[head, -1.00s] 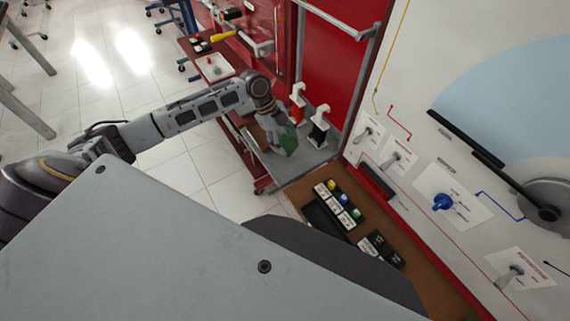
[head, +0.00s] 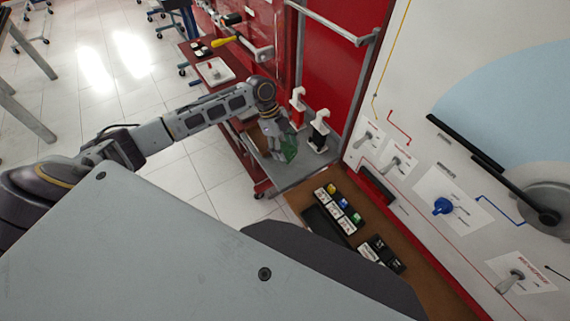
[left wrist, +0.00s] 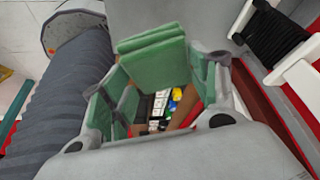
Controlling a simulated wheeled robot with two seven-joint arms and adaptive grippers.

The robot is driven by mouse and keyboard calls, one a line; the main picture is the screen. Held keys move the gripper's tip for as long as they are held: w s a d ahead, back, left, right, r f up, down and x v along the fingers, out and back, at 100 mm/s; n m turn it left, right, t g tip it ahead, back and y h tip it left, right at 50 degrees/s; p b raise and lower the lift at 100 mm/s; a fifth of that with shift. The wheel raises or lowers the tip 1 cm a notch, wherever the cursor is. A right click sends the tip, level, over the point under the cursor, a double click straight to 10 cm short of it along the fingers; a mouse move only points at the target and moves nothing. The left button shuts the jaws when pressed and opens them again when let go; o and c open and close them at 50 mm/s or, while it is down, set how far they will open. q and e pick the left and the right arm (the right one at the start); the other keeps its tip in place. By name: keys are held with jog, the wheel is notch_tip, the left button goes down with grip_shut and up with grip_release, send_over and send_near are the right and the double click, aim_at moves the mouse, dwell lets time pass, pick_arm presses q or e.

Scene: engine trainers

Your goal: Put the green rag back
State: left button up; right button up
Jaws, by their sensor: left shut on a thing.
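The green rag (head: 290,150) is in my left gripper (head: 279,146), over the grey shelf beside the red cabinet in the head view. I cannot tell whether the rag touches the shelf. My right gripper is not in view.
A black-and-white holder (head: 318,132) and a red-and-white one (head: 297,106) stand close by the rag on the grey shelf (head: 285,176). A white tray (head: 215,72) sits further back.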

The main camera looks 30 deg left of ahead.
pick_arm(q)
jog(key=shift+f, duration=2.5)
jog(key=shift+f, duration=1.85)
jog(key=shift+f, duration=0.15)
jog(key=o, duration=0.9)
jog(key=shift+v, duration=6.15)
jog(key=shift+d, duration=0.15)
